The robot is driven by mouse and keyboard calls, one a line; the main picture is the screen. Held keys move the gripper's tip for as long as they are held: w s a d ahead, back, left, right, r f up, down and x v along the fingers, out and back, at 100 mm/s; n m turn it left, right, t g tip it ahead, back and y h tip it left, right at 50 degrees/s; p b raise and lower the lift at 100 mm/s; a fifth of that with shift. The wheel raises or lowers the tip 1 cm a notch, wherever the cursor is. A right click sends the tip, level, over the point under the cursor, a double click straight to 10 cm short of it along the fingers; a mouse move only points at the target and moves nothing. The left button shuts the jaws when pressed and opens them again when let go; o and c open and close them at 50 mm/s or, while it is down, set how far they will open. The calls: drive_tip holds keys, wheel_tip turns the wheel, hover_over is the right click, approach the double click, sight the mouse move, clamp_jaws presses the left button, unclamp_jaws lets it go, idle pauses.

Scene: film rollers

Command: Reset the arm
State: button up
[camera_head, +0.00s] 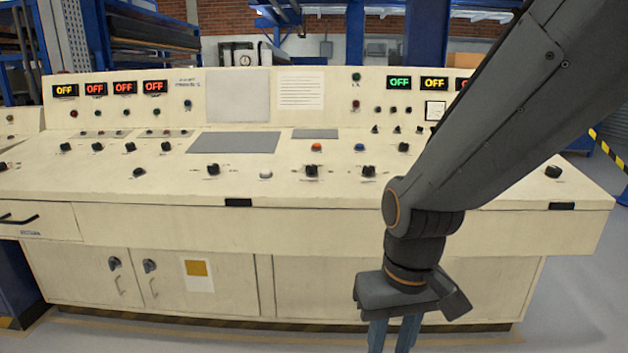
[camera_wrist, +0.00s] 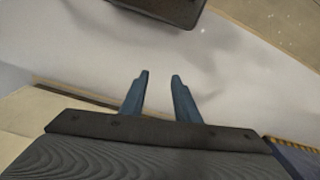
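My arm reaches in from the upper right of the head view and bends downward in front of the control console (camera_head: 320,222). My gripper (camera_head: 392,335) hangs low before the console's lower doors, pointing down, with its blue fingers partly cut off by the bottom edge. In the wrist view my gripper (camera_wrist: 160,82) shows two blue fingers apart, with nothing between them. Pale floor (camera_wrist: 230,75) lies beyond the fingertips.
The cream console carries knobs, buttons and lit OFF displays (camera_head: 125,88). A black-and-yellow strip (camera_head: 200,322) runs along its base. Grey floor (camera_head: 575,290) is open at the right. Blue racks stand behind.

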drive_tip(key=s+d+r+m+p, duration=0.2)
drive_tip(key=d+r+p, duration=0.5)
drive_tip(key=r+p, duration=0.2)
drive_tip(key=shift+d+r+h+p, duration=0.2)
drive_tip(key=shift+d+h+p, duration=0.1)
drive_tip(key=shift+p, duration=0.75)
